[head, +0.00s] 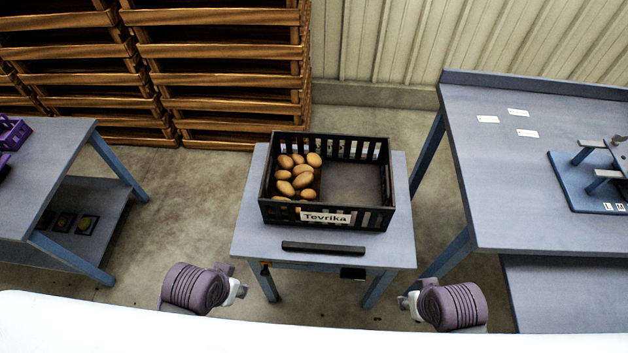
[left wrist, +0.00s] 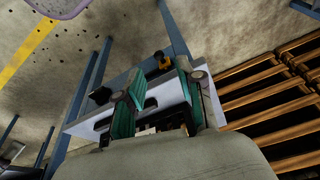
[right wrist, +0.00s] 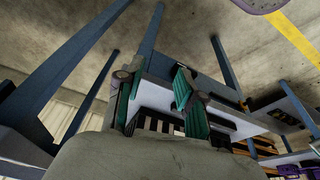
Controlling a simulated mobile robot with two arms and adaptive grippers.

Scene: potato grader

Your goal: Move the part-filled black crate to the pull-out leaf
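The black crate (head: 375,217), labelled "Tevrika", sits upright on a small grey-topped table (head: 256,243). Brown potatoes (head: 303,181) fill its left part; the right part shows bare floor. My left gripper (head: 238,291) is low in front of the table's left front corner, apart from the crate. My right gripper (head: 408,304) is low in front of the right front corner, also apart. The wrist views show the fingers of the left (left wrist: 160,75) and right (right wrist: 152,82) spread with nothing between them. I cannot tell which surface is the pull-out leaf.
A black bar (head: 323,248) lies on the table in front of the crate. A bench (head: 540,180) with cards and a blue-based fixture (head: 590,190) stands right, with a lower surface (head: 565,290) under it. Another bench (head: 55,165) is left. Wooden crates (head: 220,80) are stacked behind.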

